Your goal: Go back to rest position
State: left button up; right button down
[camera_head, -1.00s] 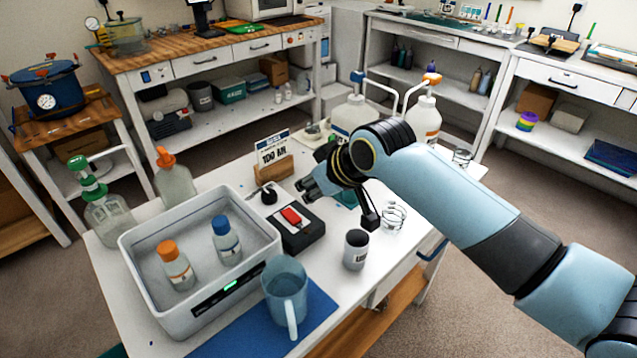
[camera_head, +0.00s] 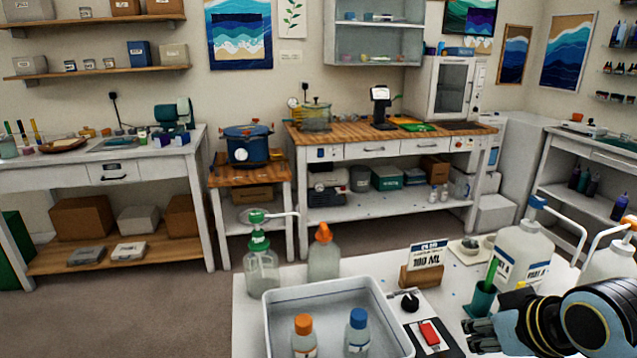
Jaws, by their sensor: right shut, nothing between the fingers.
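My right gripper (camera_head: 484,335) is at the lower right of the head view. It is shut and empty, over the white table (camera_head: 246,310), close to a small teal cup (camera_head: 481,301) with a green stick in it. My right arm comes in from the right edge. My left gripper is not in view.
Open floor (camera_head: 130,310) lies at left.

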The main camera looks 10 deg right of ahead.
jog(key=s+a+r+g+h, duration=0.1)
jog(key=s+r+g+h, duration=0.2)
jog(key=s, duration=1.8)
notch_tip(320, 180, down, 34)
jog(key=s+d+m+g+y+b, duration=0.1)
jog(key=s+d+g+b, duration=0.15)
jog(key=b, duration=0.55)
jog(key=s+f+b, duration=0.3)
jog(key=s+f, duration=0.6)
jog(key=f, duration=0.2)
jog(key=s+d+f+g+b, duration=0.1)
jog(key=s+f+b, duration=0.2)
jog(key=s+f, duration=0.6)
notch_tip(320, 180, down, 2)
jog(key=shift+f+b, duration=0.2)
jog(key=shift+b, duration=0.2)
jog(key=c, duration=2)
grip_release()
